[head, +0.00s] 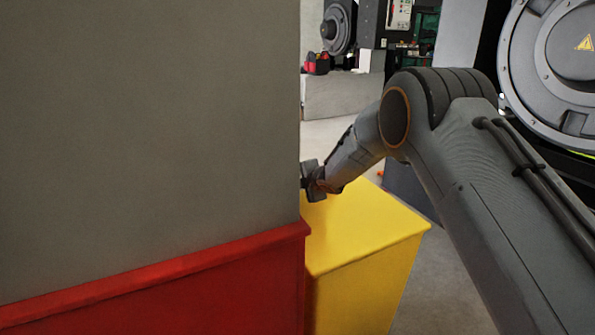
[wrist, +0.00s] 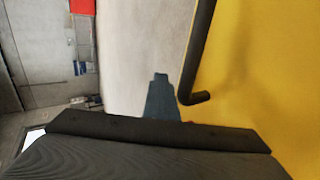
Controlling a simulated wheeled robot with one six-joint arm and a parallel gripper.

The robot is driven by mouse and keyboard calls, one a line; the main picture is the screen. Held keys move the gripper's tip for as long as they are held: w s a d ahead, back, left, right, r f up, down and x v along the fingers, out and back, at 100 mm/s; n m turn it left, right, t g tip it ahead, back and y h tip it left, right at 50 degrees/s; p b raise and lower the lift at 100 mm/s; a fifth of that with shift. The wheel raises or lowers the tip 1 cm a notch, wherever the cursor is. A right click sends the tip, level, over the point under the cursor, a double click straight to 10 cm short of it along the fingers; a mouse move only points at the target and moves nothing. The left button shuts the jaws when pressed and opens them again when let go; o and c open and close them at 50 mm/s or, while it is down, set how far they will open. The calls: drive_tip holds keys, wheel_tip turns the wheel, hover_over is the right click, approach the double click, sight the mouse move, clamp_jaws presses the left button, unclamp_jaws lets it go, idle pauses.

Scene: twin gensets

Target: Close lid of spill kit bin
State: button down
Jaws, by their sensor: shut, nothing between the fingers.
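A yellow box-shaped bin (head: 365,275) stands at lower middle in the head view, partly behind a red-based block. Its visible top is a flat yellow face; the left part is hidden, so I cannot tell how the lid sits. In the wrist view a large yellow surface (wrist: 262,70) fills the right side, with a black bent bar (wrist: 197,50) along its left edge. My gripper (head: 308,186) is above the bin's far left part in the head view, partly hidden by the grey panel. In the wrist view my gripper (wrist: 160,78) is shut and empty, left of the bar.
A tall grey panel (head: 150,120) above a red ledge (head: 160,280) blocks the left of the head view. A round grey machine housing (head: 560,60) stands close at right. Open floor (head: 440,290) shows right of the bin; more machinery (head: 345,28) is far back.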

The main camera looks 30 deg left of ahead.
wheel_tip(320, 180, up, 13)
drive_tip(key=p, duration=0.5)
drive_tip(key=w+d+r+m+t+h+p, duration=0.1)
drive_tip(key=d+r+m+h, duration=0.2)
drive_tip(key=d, duration=0.6)
drive_tip(key=w+d+r+m+t+h+p, duration=0.1)
drive_tip(key=w+d+r+m, duration=0.2)
drive_tip(key=d, duration=0.6)
drive_tip(key=s+d+r+m+h+p, duration=0.1)
drive_tip(key=s+d+m, duration=0.2)
drive_tip(key=d, duration=0.4)
drive_tip(key=s+d+m+g+h+p, duration=0.1)
drive_tip(key=s+d+m+h, duration=0.15)
drive_tip(key=d, duration=0.55)
drive_tip(key=s+d+r+m+p, duration=0.1)
drive_tip(key=s+d+m, duration=0.25)
drive_tip(key=d, duration=0.35)
drive_tip(key=s+d+m+g+h+p, duration=0.3)
drive_tip(key=s+d+m, duration=0.4)
drive_tip(key=s+d, duration=0.85)
drive_tip(key=s+d+m+g, duration=0.2)
drive_tip(key=s+m, duration=0.1)
drive_tip(key=s, duration=0.8)
drive_tip(key=s+d+m+g+y+p, duration=0.1)
drive_tip(key=s+d+m+g, duration=0.1)
drive_tip(key=s, duration=0.9)
drive_tip(key=shift+s+d+m+g, duration=0.15)
drive_tip(key=shift+d+m+g, duration=0.25)
drive_tip(key=shift+d+m, duration=0.4)
